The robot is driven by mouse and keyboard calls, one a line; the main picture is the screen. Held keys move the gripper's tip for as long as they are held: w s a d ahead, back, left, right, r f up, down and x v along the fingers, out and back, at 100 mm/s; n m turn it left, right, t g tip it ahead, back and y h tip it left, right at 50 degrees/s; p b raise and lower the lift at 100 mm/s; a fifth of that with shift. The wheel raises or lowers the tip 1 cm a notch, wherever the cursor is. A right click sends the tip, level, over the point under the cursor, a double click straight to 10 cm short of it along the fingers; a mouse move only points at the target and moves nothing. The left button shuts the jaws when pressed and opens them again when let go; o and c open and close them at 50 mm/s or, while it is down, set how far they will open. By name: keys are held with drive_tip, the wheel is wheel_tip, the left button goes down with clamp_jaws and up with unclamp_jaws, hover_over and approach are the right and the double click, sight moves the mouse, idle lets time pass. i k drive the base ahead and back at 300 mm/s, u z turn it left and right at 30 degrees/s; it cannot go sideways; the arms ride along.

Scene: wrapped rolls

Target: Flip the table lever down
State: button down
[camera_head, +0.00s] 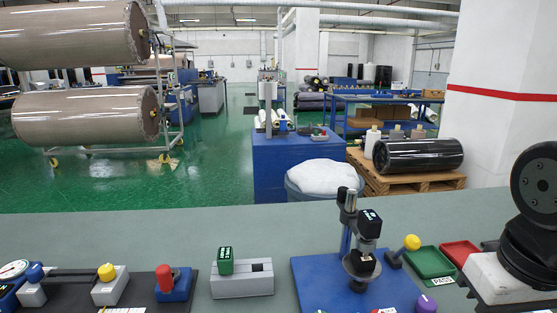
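Several lever-like controls stand on the grey-green table (200,228). A yellow ball knob (412,242) on a tilted shaft rises to the upper right beside a black and metal press fixture (362,255) on a blue plate (315,270). At the left, another yellow knob (106,272) tops a pale block, and an upright red handle (164,278) stands on a blue block. I cannot tell which one is the table lever. My gripper is not in view. A black jointed part at the right edge may belong to my arm.
A green block (225,260) stands in a grey holder (243,282). A green tray (431,263) and a red tray (459,252) lie right of the press. A purple knob (427,303) is at the front. The table is clear behind the holder.

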sight(412, 243)
drive_tip(key=k, duration=1)
drive_tip(key=z, duration=2.05)
drive_tip(key=i, duration=1.35)
drive_tip(key=u, duration=2.35)
drive_tip(key=i, duration=0.5)
drive_tip(key=z, duration=0.1)
